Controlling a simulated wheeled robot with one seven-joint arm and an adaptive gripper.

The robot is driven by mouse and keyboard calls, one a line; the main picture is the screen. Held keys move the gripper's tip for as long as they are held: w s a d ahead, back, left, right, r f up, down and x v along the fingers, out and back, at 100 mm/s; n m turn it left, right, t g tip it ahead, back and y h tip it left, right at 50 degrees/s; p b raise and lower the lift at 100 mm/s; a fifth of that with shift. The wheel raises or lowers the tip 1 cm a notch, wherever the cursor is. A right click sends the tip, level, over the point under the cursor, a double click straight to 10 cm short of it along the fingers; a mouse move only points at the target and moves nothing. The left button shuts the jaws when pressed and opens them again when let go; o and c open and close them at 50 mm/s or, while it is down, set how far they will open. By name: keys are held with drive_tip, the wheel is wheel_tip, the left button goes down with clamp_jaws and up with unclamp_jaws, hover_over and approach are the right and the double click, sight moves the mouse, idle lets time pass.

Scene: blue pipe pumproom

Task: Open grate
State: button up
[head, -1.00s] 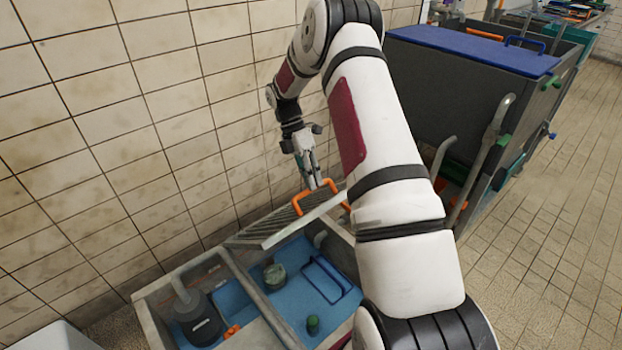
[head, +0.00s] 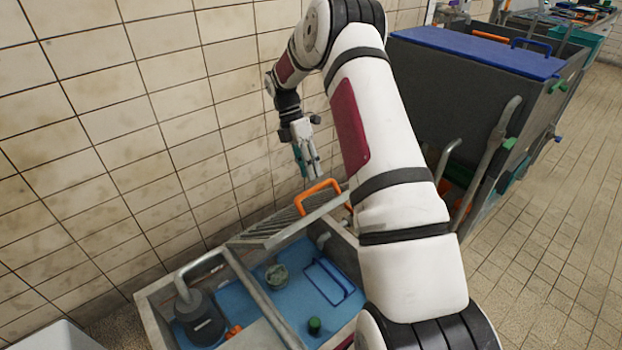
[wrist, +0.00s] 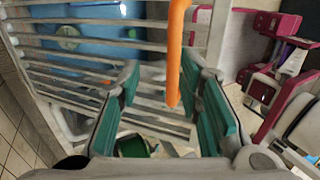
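The slatted grey grate (head: 285,225) stands tilted up over a basin in the head view, its raised edge toward the right. An orange handle (head: 318,187) arches from that raised edge. My gripper (head: 309,172) is just above the handle, pointing down. In the wrist view my gripper (wrist: 160,82) is open, with its teal finger pads apart. The orange handle (wrist: 176,50) lines up between the fingers there; I cannot tell whether it touches them. The grate's slats (wrist: 90,55) fill the left and middle of that view. My arm hides part of the grate's right side.
The basin (head: 150,310) has a blue floor and holds a dark pump (head: 200,318), a round grey-green piece (head: 276,277) and a green knob (head: 314,326). A tiled wall (head: 120,140) stands close behind. A dark, blue-lidded tank (head: 470,100) is at right.

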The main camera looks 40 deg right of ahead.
drive_tip(key=v, duration=0.8)
drive_tip(key=shift+r, duration=0.25)
